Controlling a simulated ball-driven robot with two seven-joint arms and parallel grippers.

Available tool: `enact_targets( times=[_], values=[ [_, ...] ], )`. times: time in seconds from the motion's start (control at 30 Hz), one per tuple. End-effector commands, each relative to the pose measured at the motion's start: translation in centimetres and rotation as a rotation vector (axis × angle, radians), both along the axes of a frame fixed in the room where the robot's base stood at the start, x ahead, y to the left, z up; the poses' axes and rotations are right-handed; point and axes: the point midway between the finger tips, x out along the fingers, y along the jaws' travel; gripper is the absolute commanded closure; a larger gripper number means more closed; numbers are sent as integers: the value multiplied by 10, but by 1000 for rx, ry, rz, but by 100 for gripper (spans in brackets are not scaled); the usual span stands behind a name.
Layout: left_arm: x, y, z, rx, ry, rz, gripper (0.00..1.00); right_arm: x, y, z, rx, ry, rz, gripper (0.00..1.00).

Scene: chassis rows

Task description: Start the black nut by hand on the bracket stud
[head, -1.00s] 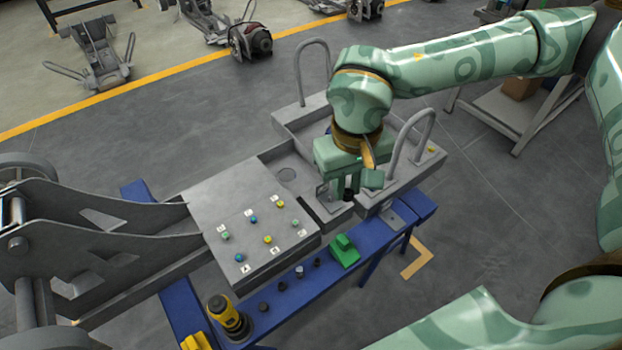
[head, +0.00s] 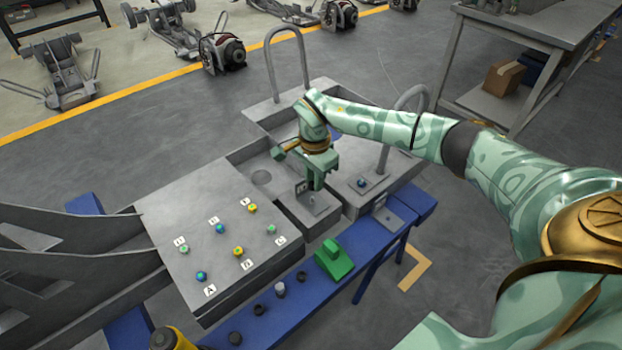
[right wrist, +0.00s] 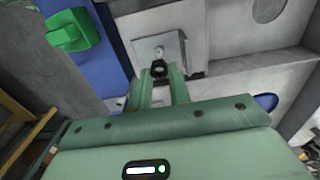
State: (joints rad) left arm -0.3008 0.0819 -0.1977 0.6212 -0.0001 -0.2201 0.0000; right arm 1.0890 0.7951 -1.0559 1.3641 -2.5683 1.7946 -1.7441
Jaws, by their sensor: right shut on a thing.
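My right gripper (head: 317,187) is low over the grey bracket (head: 318,208), a small plate in the chassis gap. In the right wrist view, the gripper (right wrist: 160,73) is shut on the black nut (right wrist: 159,68), held between its fingertips. The bracket plate (right wrist: 172,44) lies just beyond, with the light stud (right wrist: 158,51) right beside the nut in the picture. I cannot tell whether nut and stud touch. In the head view the fingers hide the nut. My left gripper is not in view.
A grey panel (head: 190,215) with several coloured, lettered fittings is left of the bracket. A green block (head: 333,260) and several small dark pieces stand on the blue rail (head: 365,262). Tall grey hoops (head: 303,70) rise behind and to the right (head: 385,140).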

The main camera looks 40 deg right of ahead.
Motion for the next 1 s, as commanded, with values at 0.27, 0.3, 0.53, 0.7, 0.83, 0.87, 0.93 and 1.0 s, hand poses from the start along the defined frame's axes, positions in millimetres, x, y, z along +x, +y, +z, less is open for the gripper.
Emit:
enact_targets(
  times=[0.27,0.3,0.53,0.7,0.83,0.87,0.93,1.0],
  values=[
    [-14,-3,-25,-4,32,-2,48,1,1,-29,1,2,139,97],
    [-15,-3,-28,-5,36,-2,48,1,1,-29,0,3,212,97],
    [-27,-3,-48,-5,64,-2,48,3,2,-29,2,3,621,97],
    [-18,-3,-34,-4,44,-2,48,5,2,-14,-6,-5,960,97],
    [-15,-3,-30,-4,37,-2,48,5,4,-17,-3,-3,1168,97],
    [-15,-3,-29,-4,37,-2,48,5,4,-17,-3,-3,1201,97],
    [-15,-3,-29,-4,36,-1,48,5,5,-19,-1,-2,1259,97],
    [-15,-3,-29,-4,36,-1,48,5,5,-20,0,0,1293,97]
  ],
)
